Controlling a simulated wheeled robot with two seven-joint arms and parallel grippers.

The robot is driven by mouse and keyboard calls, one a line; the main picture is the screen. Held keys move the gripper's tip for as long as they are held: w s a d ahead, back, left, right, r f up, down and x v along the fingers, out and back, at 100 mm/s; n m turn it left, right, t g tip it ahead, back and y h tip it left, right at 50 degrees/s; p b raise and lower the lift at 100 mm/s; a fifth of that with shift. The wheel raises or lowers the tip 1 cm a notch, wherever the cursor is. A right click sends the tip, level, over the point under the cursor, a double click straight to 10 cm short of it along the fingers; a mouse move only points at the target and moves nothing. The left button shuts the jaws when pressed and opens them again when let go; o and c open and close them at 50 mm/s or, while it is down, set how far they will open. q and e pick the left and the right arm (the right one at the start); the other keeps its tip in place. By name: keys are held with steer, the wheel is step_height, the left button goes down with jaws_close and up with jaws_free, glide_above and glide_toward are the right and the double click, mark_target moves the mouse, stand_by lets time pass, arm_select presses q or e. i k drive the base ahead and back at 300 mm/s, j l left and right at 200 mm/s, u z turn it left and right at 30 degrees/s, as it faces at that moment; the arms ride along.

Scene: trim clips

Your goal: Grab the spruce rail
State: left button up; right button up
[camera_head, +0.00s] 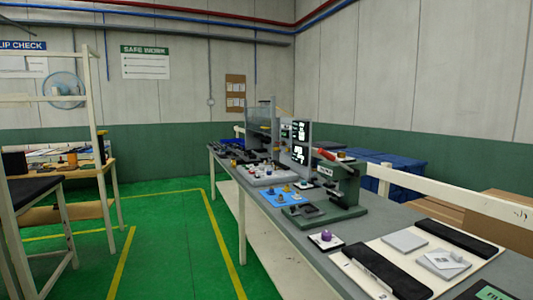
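I cannot make out any piece that is clearly the spruce rail. Two long black bars, a near one (388,273) and a far one (458,238), lie on a pale board (350,272) on the grey workbench (300,234). Between them lie a plain grey square plate (404,240) and another grey plate (432,261) with a paper on it. A green press (345,190) with a red handle stands farther along the bench. Neither of my grippers is in view.
A white card with a purple knob (326,236) and a blue mat (283,199) with small parts lie on the bench. A pale guard rail (440,185) and cardboard boxes (510,207) are behind it. The green floor (175,255) left of the bench is clear.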

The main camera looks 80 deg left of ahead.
mark_target(243, 150)
steer(key=j+u, duration=0.1)
steer(key=u, duration=2.9)
steer(key=i+j+u, duration=0.3)
steer(key=i, duration=0.8)
steer(key=i+u, duration=0.3)
steer(key=i, duration=1.6)
steer(key=i+u, duration=0.15)
steer(key=i, duration=0.6)
steer(key=i+l, duration=0.15)
steer(key=i, duration=0.6)
steer(key=i+l+u, duration=0.15)
steer(key=i, duration=0.6)
steer(key=i+j, duration=0.15)
steer(key=i, duration=0.5)
steer(key=i+j, duration=0.15)
steer(key=i, duration=0.5)
